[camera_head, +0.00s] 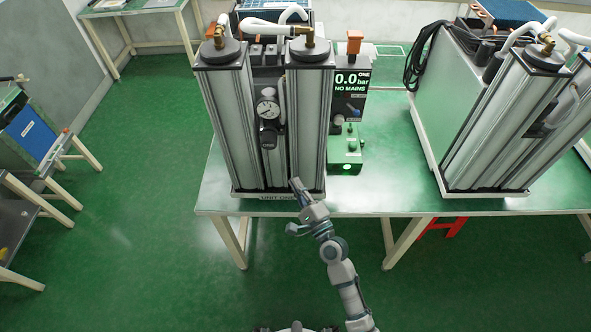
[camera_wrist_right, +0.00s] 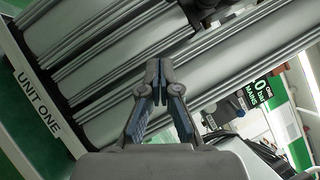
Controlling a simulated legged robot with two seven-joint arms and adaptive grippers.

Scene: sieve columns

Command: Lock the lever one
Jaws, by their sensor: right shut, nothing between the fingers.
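My left gripper is not in view.
A green box (camera_head: 345,150) stands right of unit one. The green-topped table (camera_head: 395,185) has free room before a second column unit (camera_head: 500,120). A red stool (camera_head: 442,226) is under the table.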

